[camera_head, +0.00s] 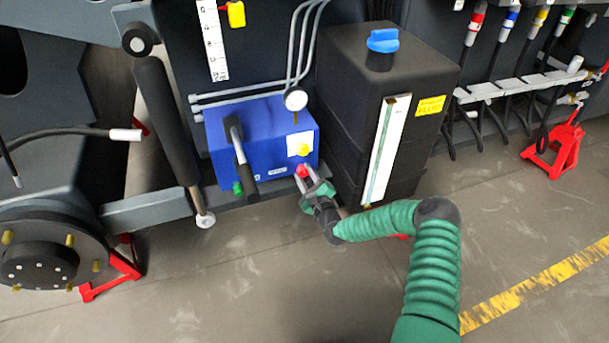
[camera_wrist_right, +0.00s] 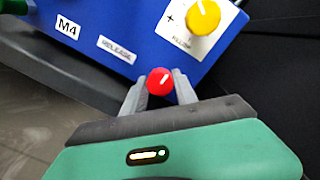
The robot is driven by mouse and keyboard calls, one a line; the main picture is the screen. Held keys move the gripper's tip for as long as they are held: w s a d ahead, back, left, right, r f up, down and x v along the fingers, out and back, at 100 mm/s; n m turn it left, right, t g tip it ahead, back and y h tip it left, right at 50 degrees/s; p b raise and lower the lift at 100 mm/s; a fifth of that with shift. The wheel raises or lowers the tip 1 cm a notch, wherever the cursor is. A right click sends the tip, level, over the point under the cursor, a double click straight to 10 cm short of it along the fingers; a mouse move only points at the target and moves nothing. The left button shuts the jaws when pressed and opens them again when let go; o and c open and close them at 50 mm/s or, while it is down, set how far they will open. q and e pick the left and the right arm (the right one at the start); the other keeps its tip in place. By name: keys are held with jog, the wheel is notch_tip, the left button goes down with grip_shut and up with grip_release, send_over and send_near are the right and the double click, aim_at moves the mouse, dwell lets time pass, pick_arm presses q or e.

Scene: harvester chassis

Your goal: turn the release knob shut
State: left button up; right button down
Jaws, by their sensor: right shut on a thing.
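The release knob (camera_wrist_right: 160,82) is a small red knob with a white line on it, low on the front of the blue box (camera_head: 262,140). It also shows in the head view (camera_head: 302,171). My right gripper (camera_head: 306,178) has its fingers on both sides of the red knob and is shut on it. In the wrist view the right gripper (camera_wrist_right: 158,88) covers the knob's sides, and the white line points up and slightly right. A label reading RELEASE (camera_wrist_right: 117,50) is left of the knob. My left gripper is not in view.
A yellow knob (camera_wrist_right: 203,17) sits on a white plate above the red one. A black lever (camera_head: 241,155) and a round gauge (camera_head: 295,99) are on the box. A black tank (camera_head: 350,110) with a blue cap (camera_head: 383,40) stands close on the right.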

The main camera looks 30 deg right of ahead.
jog(key=shift+s+f, duration=0.2)
jog(key=shift+f, duration=0.25)
jog(key=c, duration=1)
grip_release()
jog(key=shift+d, duration=0.1)
jog(key=shift+o, duration=0.2)
jog(key=shift+w+r, duration=0.1)
jog(key=shift+r, duration=0.05)
jog(key=s+a+p, duration=0.3)
jog(key=s+p, duration=0.2)
jog(key=s, duration=1.1)
jog(key=shift+s+p, duration=0.25)
jog(key=shift+p, duration=0.1)
jog(key=shift+a, duration=0.15)
